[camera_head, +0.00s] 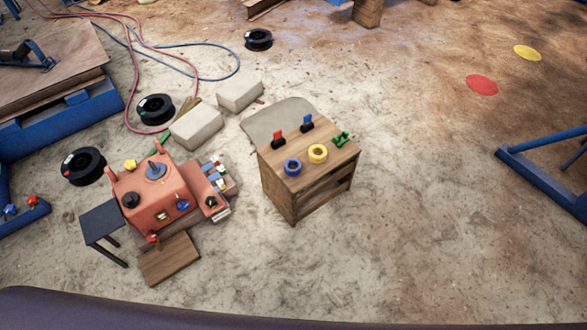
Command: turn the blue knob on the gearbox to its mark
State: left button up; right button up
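The gearbox (143,187) is an orange-red housing at the lower left, standing on the ground. A small blue knob (183,206) sits on its front, toward the right side. The knob is too small to tell which way it points, and I cannot make out its mark. A grey-blue round fitting (156,172) with an upright lever is on top of the housing, and a black knob (130,200) is at its left. Neither of my grippers is in view.
A wooden stand (310,180) holding tape rolls and small tools is right of the gearbox. A dark small table (101,219) and a wooden board (168,259) are close to it. Cable reels (83,166), pale blocks (196,126) and hoses lie behind. Ground at right is mostly clear.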

aim_at(183, 205)
jog(key=u, duration=1.25)
